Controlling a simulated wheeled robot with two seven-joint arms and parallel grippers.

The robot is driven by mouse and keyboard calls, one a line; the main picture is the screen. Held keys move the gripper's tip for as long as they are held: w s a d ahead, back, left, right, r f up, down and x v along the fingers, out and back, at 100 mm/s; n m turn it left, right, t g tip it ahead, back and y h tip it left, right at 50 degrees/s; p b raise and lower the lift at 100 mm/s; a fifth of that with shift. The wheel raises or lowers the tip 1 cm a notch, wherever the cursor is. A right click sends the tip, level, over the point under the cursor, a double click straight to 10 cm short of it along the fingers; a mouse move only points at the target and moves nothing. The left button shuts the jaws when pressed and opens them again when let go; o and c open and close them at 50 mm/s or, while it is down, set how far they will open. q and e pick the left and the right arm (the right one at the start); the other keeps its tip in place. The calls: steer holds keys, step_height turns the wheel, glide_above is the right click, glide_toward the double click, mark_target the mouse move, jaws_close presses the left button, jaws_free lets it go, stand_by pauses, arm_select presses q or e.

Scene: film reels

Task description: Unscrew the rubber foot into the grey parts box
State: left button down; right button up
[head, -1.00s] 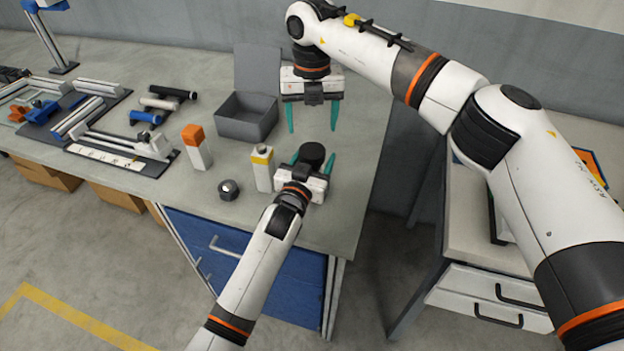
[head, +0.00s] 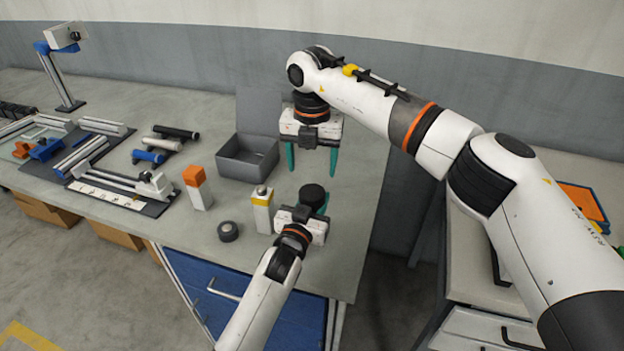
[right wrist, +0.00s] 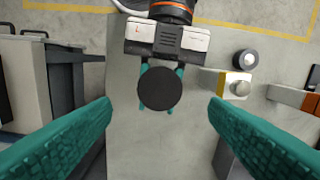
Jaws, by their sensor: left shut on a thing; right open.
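A black round piece (head: 313,194), which looks like the rubber foot, shows as a flat dark disc in the right wrist view (right wrist: 160,88). What lies beneath it is hidden. My left gripper (head: 312,206) is shut on it near the table's right edge; its teal fingers show on both sides in the right wrist view. My right gripper (head: 311,165) is open and empty, pointing down above and behind the black piece. The grey parts box (head: 247,170) stands open on the table, left of my right gripper, with its lid raised at the back.
Rods (head: 160,145) and a rail fixture (head: 120,180) lie further left. A side cabinet (head: 480,270) stands right, across a gap.

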mark_target(312, 192)
steer(key=m, duration=0.9)
steer(key=shift+m, duration=0.4)
steer(key=shift+f, duration=0.15)
step_height(312, 192, down, 8)
steer(key=shift+r, duration=0.15)
